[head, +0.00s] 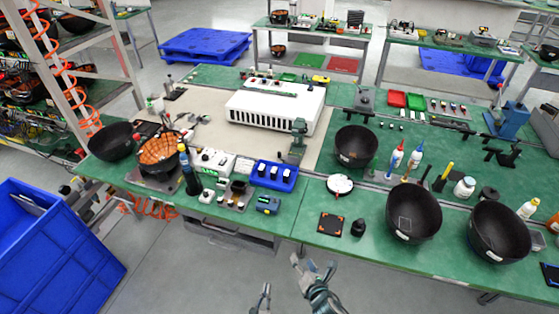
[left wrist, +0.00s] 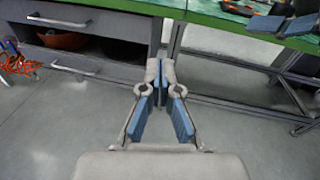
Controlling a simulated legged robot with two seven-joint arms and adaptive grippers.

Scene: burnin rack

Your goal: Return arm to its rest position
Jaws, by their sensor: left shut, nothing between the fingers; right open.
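My left gripper (head: 264,290) is at the bottom of the head view, in front of the workbench and over the floor. In the left wrist view its fingertips (left wrist: 160,68) meet with nothing between them. My right gripper (head: 312,264) is just right of it and higher in the head view, with its fingers spread and empty. Blue-padded fingers, seemingly of my right gripper (left wrist: 283,22), show at the top right of the left wrist view. Both grippers are apart from the bench and touch nothing that I can see.
The green workbench (head: 300,226) holds black bowls, a white box unit (head: 275,108), a blue tray (head: 274,176) and bottles. Grey drawers (left wrist: 85,45) hang under it. A blue crate (head: 60,245) stands at left. Grey floor (head: 190,275) before the bench is clear.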

